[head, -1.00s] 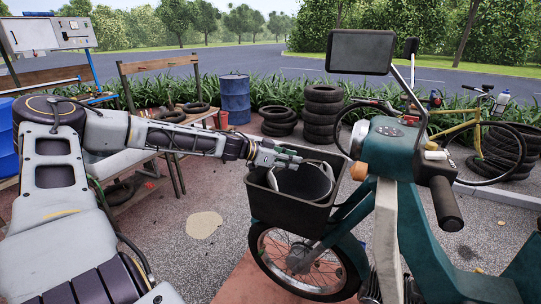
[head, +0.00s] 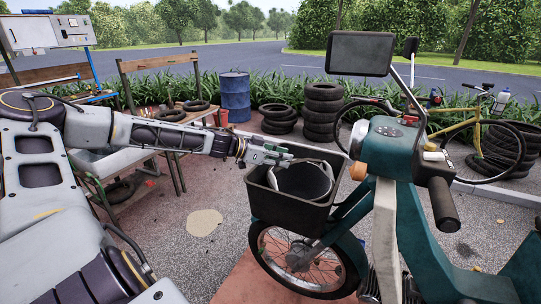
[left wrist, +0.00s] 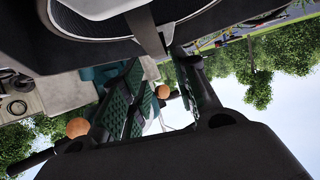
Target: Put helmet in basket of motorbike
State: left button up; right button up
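The helmet (head: 303,181), dark with a pale rim, sits inside the black basket (head: 290,214) at the front of the teal motorbike (head: 384,150). Its lower part is hidden by the basket wall. My left gripper (head: 275,152) is just above the basket's back-left rim, beside the helmet. In the left wrist view its green-padded fingers (left wrist: 160,92) stand apart with nothing clamped between them. A dark rounded shape with a pale edge, apparently the helmet (left wrist: 88,22), fills the top of that view, close to the fingertips. My right gripper is not in view.
The motorbike's screen (head: 360,54) and handlebar grip (head: 444,204) stand to the right of the basket. Stacked tyres (head: 322,112), a blue barrel (head: 235,97) and a yellow bicycle (head: 478,125) are behind. A wooden bench (head: 165,135) stands left.

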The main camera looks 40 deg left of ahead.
pick_arm(q)
jog(key=shift+v, duration=2.05)
